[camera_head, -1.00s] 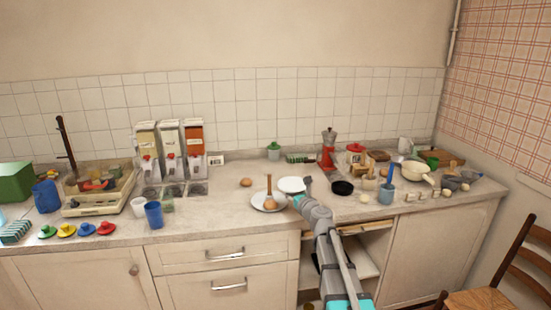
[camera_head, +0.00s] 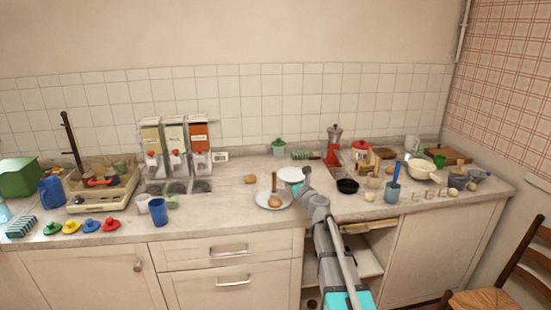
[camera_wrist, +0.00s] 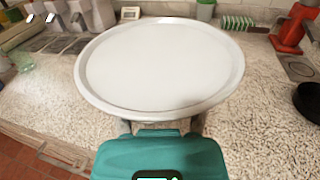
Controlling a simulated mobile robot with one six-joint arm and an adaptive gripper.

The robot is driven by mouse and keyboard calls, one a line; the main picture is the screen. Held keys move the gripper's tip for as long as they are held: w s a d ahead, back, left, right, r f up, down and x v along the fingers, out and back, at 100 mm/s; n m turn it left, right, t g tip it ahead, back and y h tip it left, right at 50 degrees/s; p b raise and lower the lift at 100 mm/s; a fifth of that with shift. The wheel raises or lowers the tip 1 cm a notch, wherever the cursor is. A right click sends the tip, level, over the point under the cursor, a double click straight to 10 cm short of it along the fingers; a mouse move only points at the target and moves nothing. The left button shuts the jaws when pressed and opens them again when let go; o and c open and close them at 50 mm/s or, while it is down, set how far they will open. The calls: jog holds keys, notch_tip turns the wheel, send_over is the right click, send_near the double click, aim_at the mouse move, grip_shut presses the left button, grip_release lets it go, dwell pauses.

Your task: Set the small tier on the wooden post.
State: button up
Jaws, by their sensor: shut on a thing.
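The small tier is a round white plate with a raised rim (camera_head: 290,174). My gripper (camera_head: 305,180) is shut on its near edge and holds it roughly level above the counter. In the wrist view the tier (camera_wrist: 160,65) fills the middle, with the fingers (camera_wrist: 160,127) at its near rim. The wooden post (camera_head: 274,182) stands upright from a larger white plate (camera_head: 285,198) on the counter. A round brown thing (camera_head: 274,202) shows at the post's foot. The tier appears just right of the post's top, apart from it. The post is not visible in the wrist view.
A brown egg-like thing (camera_head: 250,179) lies left of the post. Dispensers (camera_head: 175,145) and a blue cup (camera_head: 158,211) stand left. The counter around the large plate is mostly clear.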

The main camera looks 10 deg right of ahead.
notch_tip(320, 180, up, 4)
jog(key=r+p, duration=0.1)
jog(key=p, duration=0.3)
send_over(275, 176)
jog(key=shift+w+a+f, duration=0.15)
jog(key=shift+w+f, duration=0.1)
jog(key=shift+w, duration=0.2)
jog(key=shift+f, duration=0.2)
jog(key=shift+f+b, duration=3.45)
jog(key=shift+b, duration=0.2)
jog(key=shift+f, duration=0.1)
jog(key=o, duration=1.3)
jog(key=shift+o, duration=0.2)
jog(key=shift+s, duration=0.15)
